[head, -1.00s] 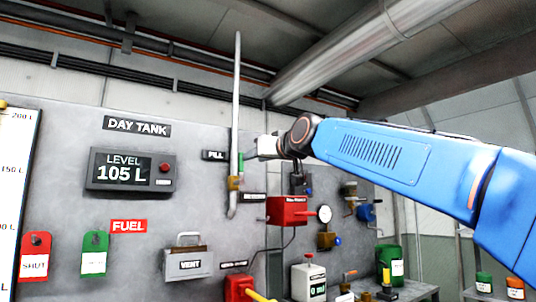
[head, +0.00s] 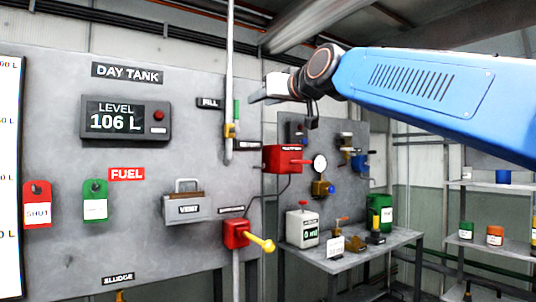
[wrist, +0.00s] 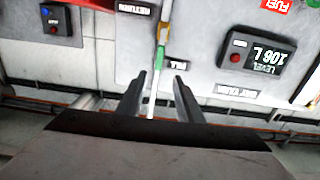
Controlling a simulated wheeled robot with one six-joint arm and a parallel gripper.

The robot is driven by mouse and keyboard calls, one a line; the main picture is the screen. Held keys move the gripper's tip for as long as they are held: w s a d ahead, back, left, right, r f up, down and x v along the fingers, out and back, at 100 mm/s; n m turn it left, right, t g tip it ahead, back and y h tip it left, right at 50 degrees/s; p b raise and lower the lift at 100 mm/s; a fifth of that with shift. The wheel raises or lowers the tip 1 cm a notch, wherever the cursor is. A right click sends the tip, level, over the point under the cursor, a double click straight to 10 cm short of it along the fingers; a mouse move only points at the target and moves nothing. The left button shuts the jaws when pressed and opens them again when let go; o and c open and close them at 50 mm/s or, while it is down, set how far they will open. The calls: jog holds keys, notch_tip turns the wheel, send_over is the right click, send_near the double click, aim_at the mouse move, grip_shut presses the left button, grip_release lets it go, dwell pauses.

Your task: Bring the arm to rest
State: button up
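My gripper (head: 258,93) points left toward the day tank panel in the head view, at the end of my blue arm. In the wrist view my gripper (wrist: 160,78) has its two dark fingers apart, with nothing seen clasped between them. The grey fill pipe (head: 229,60) with its green and brass fitting (head: 231,130) stands just left of the gripper in the head view. The pipe also shows between the fingers in the wrist view (wrist: 166,12), seemingly beyond them. My arm is raised and stretched out.
The level display (head: 125,120) reads 106 L. A workbench (head: 340,262) with fittings and a shelf (head: 498,186) stand to the right.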

jog(key=s+d+f+m+g+h, duration=0.1)
jog(key=s+d+f+h, duration=0.15)
jog(key=d+f, duration=0.55)
jog(key=s+d+f+m+g+h, duration=0.15)
jog(key=s+d+f, duration=0.25)
jog(key=f, duration=0.9)
jog(key=s+d+f+m+g+h, duration=0.1)
jog(key=s+d+f+g+h, duration=0.15)
jog(key=d+f, duration=0.6)
jog(key=s+d+f+m+g+h, duration=0.1)
jog(key=s+d+f, duration=0.3)
jog(key=s+f, duration=0.4)
jog(key=s+d+f+m+g+h, duration=0.1)
jog(key=s+d+f+g, duration=0.1)
jog(key=s+f, duration=0.6)
jog(key=s+d+f+m+g+h, duration=0.1)
jog(key=s+d+f, duration=0.4)
jog(key=f, duration=1.4)
jog(key=s+g, duration=0.1)
jog(key=s, duration=0.2)
jog(key=shift+s+d, duration=0.3)
jog(key=shift+d, duration=0.05)
